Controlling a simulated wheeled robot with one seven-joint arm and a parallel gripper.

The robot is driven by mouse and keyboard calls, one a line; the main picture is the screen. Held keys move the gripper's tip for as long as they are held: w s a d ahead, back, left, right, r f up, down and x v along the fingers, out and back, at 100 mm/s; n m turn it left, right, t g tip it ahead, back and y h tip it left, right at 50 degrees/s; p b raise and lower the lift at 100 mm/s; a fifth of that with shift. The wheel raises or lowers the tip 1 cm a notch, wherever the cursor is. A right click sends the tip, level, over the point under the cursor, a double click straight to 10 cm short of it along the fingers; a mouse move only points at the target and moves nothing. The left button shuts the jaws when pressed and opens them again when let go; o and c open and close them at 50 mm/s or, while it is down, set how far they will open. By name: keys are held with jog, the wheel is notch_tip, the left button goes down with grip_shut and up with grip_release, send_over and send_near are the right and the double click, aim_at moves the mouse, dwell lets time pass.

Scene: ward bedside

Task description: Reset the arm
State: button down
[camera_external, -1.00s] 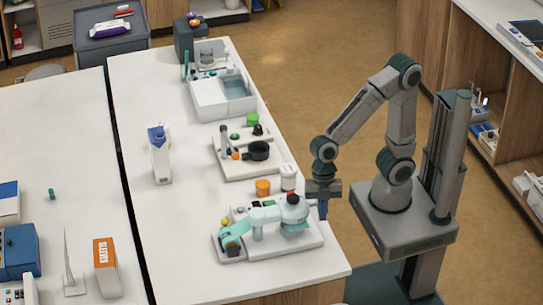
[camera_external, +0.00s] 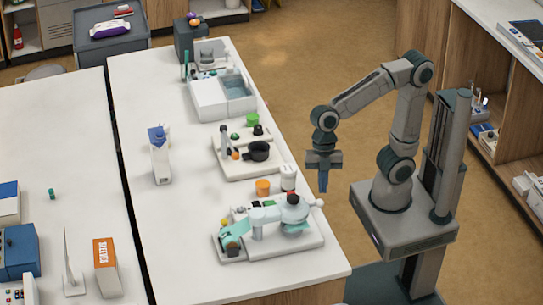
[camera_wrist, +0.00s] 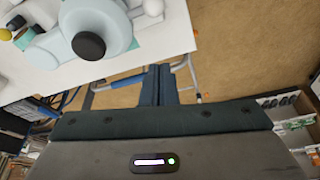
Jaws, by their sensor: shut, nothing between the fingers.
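My gripper (camera_external: 323,187) points straight down beside the right edge of the white table, above the floor and apart from the table. Its blue fingers are together with nothing between them. In the wrist view the shut fingers (camera_wrist: 158,88) show over the floor, just past the table's edge. My arm is bent, with its elbow raised above the base.
A teal and white device (camera_external: 262,222) on a tray stands at the near end of the white table (camera_external: 185,272). An orange cup (camera_external: 263,187) and a white jar (camera_external: 288,176) stand behind it.

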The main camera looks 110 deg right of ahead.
jog(key=s+d+f+m+t+h, duration=0.1)
jog(key=s+d+f+m, duration=0.1)
jog(key=s+d+m, duration=0.2)
jog(key=s+d+f+m+h, duration=0.2)
jog(key=s+d+m, duration=0.3)
jog(key=d+m, duration=0.3)
jog(key=f+m, duration=0.1)
jog(key=m, duration=0.2)
jog(key=shift+d+f+t, duration=0.3)
jog(key=shift+t, duration=0.1)
jog(key=shift+w, duration=0.1)
